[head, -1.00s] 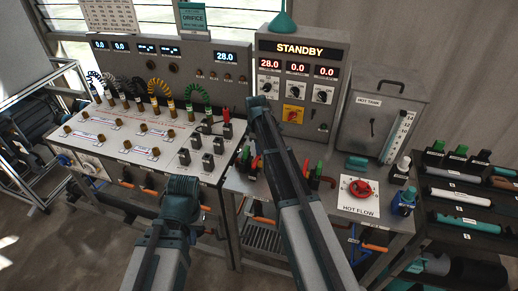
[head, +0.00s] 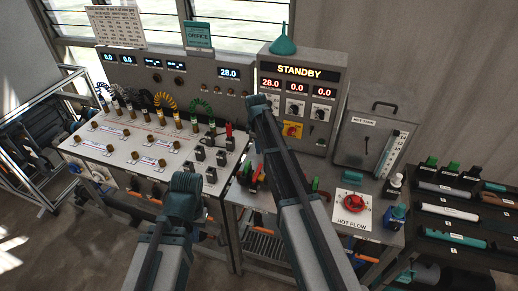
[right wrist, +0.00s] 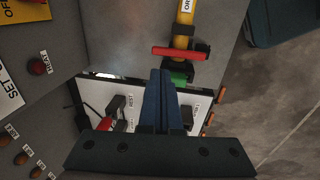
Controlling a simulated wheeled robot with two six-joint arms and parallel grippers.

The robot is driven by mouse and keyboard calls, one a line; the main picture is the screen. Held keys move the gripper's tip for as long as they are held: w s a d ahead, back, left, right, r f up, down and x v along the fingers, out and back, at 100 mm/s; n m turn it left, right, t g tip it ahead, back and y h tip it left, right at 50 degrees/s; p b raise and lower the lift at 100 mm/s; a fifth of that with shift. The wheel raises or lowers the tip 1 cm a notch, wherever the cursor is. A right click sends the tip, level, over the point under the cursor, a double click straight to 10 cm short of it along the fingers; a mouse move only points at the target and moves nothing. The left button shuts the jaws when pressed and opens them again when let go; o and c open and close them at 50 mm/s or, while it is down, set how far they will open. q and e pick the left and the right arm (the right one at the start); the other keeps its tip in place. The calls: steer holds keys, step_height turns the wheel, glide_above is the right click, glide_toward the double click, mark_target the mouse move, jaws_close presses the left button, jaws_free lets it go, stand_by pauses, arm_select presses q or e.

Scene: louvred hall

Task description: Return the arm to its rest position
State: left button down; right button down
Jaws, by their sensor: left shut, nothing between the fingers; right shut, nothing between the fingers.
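My left arm comes up from the bottom in the head view, and its gripper end (head: 187,184) is in front of the left console's front edge. It is empty. My right arm reaches up and left in front of the middle bench, with its end (head: 258,103) overlapping the standby panel (head: 299,71). In the right wrist view the two dark blue fingers of my right gripper (right wrist: 164,75) lie together with nothing between them. A yellow bar with a red handle (right wrist: 180,51) shows just beyond the fingertips.
The left console (head: 120,148) carries rows of plugs and cables. On the middle bench, the hot tank (head: 375,135) stands behind a red hot flow valve (head: 353,202). A teal funnel (head: 283,40) sits atop the standby panel. A dark rack (head: 455,210) with bottles and tubes is at right.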

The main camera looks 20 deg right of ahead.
step_height(320, 180, up, 5)
steer(key=p, duration=0.3)
steer(key=shift+d+p, duration=0.15)
steer(key=shift+p, duration=0.25)
steer(key=s+a+f+m+b, duration=0.2)
steer(key=s+a+f+b, duration=0.2)
steer(key=s, duration=0.6)
steer(key=s+a+f+m+g+b, duration=0.1)
steer(key=s+a+f+m+b, duration=0.2)
steer(key=s+a, duration=0.4)
steer(key=s+a+f+m+b, duration=0.2)
steer(key=s+a+f+b, duration=0.3)
steer(key=s, duration=0.8)
steer(key=shift+s+a, duration=0.25)
steer(key=shift+s, duration=0.05)
